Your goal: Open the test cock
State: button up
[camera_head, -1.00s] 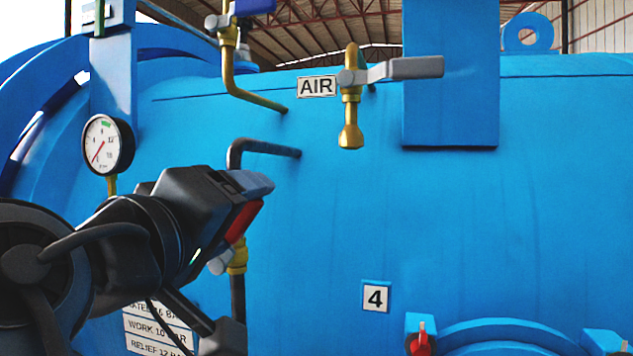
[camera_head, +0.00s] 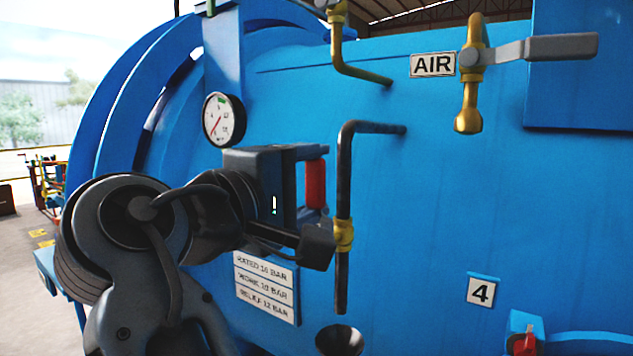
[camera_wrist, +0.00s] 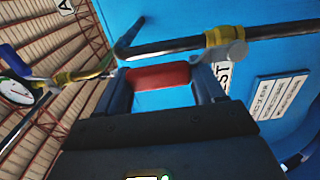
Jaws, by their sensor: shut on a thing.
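The test cock has a brass body (camera_head: 343,236) on a dark vertical pipe (camera_head: 344,180) beside the blue vessel. Its red handle (camera_head: 316,185) stands about upright, nearly in line with the pipe. My gripper (camera_head: 311,184) is left of the pipe and shut on the red handle. In the wrist view, the red handle (camera_wrist: 160,77) lies across between the two fingers of my gripper (camera_wrist: 163,84), and the brass body (camera_wrist: 225,38) is beyond it at upper right. A sign ending in "ST" (camera_wrist: 222,73) is partly hidden behind a finger.
The AIR valve (camera_head: 470,75) with a grey lever is at upper right. A pressure gauge (camera_head: 224,120) is above my gripper. A rating plate (camera_head: 264,287) is below it, and a dark funnel (camera_head: 340,340) is under the pipe's lower end.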

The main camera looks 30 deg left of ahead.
jog(key=shift+s+a, duration=0.1)
jog(key=shift+a, duration=0.1)
jog(key=o, duration=1.2)
jog(key=shift+c, duration=0.2)
jog(key=s+b, duration=0.2)
jog(key=s, duration=0.5)
jog(key=shift+s+a, duration=0.3)
jog(key=shift+s, duration=0.1)
